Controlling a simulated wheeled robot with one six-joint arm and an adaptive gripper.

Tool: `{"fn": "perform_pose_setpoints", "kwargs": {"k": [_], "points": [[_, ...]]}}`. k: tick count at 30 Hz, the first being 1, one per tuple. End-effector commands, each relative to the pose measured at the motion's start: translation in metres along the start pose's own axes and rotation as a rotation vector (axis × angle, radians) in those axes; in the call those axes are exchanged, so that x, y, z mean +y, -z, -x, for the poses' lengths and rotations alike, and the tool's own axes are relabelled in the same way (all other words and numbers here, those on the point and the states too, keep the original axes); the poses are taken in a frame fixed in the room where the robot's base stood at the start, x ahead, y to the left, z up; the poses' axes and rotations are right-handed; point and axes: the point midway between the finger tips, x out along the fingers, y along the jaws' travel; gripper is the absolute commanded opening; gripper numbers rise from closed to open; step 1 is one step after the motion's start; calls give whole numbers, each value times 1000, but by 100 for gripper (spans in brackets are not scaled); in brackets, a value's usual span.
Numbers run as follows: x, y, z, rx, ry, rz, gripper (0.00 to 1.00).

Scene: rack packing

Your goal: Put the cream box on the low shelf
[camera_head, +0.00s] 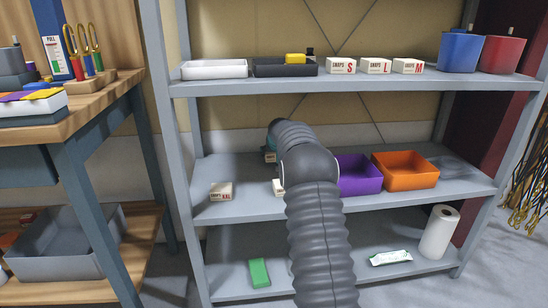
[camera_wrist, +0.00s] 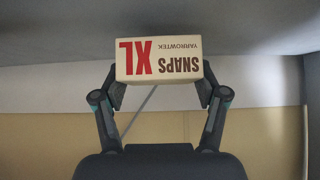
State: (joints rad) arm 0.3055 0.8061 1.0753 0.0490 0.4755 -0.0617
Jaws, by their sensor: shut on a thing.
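A cream box (camera_wrist: 158,60) marked "SNAPS XL" is between the two fingers of my gripper (camera_wrist: 160,85) in the wrist view. The fingers are shut on its two ends. The wrist picture is upside down, with a grey surface close by the box; I cannot tell whether they touch. In the head view my gripper is over the middle shelf (camera_head: 240,205), mostly hidden behind my arm. The bottom shelf (camera_head: 225,262) is below.
On the middle shelf are an XXL cream box (camera_head: 221,191), another partly hidden cream box (camera_head: 278,187), a purple bin (camera_head: 358,180) and an orange bin (camera_head: 408,178). The bottom shelf holds a green box (camera_head: 259,273) and a paper roll (camera_head: 440,231). More cream boxes (camera_head: 376,66) stand on the top shelf.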

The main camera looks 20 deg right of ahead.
Motion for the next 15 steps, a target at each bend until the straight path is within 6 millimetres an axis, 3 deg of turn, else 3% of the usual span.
{"fn": "perform_pose_setpoints", "kwargs": {"k": [3,15], "points": [[0,-12,-12,-2,0,0,29],[0,-16,-16,1,0,0,29]]}}
